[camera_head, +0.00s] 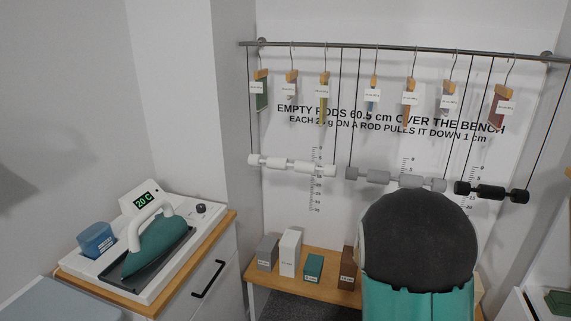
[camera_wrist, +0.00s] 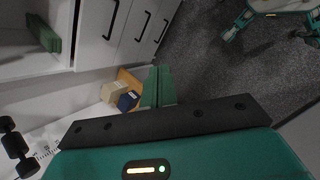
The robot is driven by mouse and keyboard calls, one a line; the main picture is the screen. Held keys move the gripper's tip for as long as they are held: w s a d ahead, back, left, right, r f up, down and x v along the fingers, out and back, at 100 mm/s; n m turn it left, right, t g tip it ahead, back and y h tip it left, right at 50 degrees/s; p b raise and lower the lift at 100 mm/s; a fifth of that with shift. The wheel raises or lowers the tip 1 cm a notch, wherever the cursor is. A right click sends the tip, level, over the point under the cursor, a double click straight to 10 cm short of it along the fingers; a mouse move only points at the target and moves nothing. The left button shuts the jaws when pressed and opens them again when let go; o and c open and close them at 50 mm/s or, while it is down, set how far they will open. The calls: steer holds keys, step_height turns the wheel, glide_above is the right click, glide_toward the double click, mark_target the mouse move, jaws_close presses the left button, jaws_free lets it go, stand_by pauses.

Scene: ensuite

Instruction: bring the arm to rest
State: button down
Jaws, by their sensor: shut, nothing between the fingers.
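My gripper (camera_wrist: 158,88) shows in the wrist view, with its two green fingers together and nothing between them. It points out over the dark grey carpet, with white drawer fronts and a small wooden bench beyond the fingers. In the head view a dark, rounded part of my arm with a teal body stands at the lower right centre. It hides part of the bench and the wall behind it. The fingers cannot be made out in the head view.
The wooden bench (camera_head: 325,288) holds several blocks. Above hang a white rod (camera_head: 292,164), a grey rod (camera_head: 378,176) and a black rod (camera_head: 491,191). A teal iron (camera_head: 152,245) stands on the left cabinet. Carpet (camera_wrist: 225,75) lies open beside white drawers (camera_wrist: 100,38).

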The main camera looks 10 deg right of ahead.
steer(key=s+a+r+t+y, duration=0.2)
steer(key=s+a+r+t, duration=0.2)
steer(key=a+r, duration=0.6)
steer(key=s+a+r+m+t+y, duration=0.1)
steer(key=s+a+r+t+y, duration=0.2)
steer(key=a+r, duration=0.7)
steer(key=s+a+t, duration=0.2)
steer(key=a, duration=0.3)
steer(key=shift+s+a+m+t+y, duration=0.15)
steer(key=shift+a+m+t+y, duration=0.15)
